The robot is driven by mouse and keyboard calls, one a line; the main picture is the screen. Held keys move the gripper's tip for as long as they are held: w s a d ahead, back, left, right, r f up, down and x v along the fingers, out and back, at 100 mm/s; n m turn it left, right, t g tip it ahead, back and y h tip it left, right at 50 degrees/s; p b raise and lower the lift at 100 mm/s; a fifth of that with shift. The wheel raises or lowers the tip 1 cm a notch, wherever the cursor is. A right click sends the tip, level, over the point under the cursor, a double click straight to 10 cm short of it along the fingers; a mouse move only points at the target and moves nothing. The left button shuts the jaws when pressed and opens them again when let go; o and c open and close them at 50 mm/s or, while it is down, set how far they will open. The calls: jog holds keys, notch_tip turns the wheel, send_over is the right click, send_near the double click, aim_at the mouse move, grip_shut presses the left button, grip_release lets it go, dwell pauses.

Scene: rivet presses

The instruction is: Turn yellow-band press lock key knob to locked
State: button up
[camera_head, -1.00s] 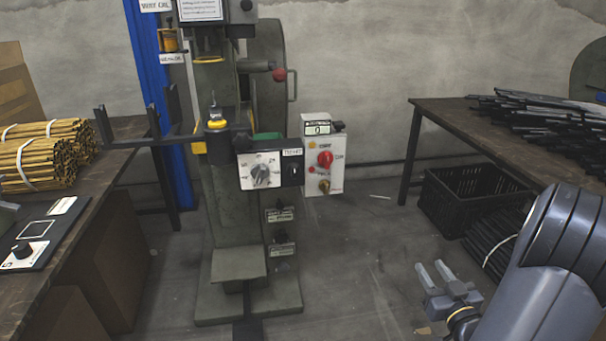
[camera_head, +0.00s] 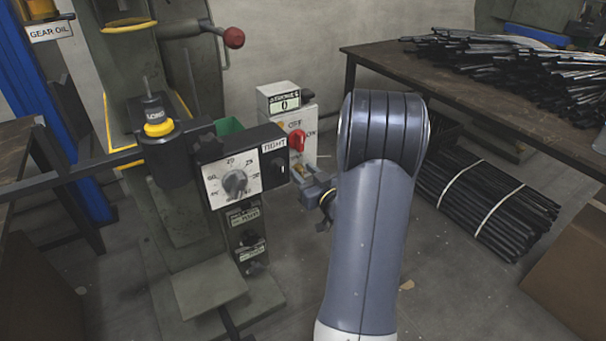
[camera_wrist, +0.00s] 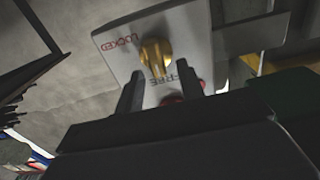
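The press with yellow bands (camera_head: 160,128) stands at left in the head view. Its pale control box (camera_head: 310,143) carries a red knob (camera_head: 297,140) and a counter reading 0. The brass lock key knob (camera_wrist: 155,55) shows in the wrist view on the box's pale panel, with LOCKED lettering to its left and FREE lettering below it. My gripper (camera_wrist: 158,85) is open, with its two dark fingers apart and pointing at the knob. The knob lies just beyond the fingertips, with no clear contact. In the head view my gripper (camera_head: 314,190) is at the box's lower part, partly hidden by my arm.
A black dial box (camera_head: 238,168) juts out left of the control box. A lever with a red ball (camera_head: 233,38) is above. A table (camera_head: 390,75) with dark rods stands at right, with bundled rods (camera_head: 485,195) beneath. Open floor lies in front.

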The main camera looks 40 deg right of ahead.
jog(key=shift+w, duration=0.4)
jog(key=shift+c, duration=0.3)
grip_shut()
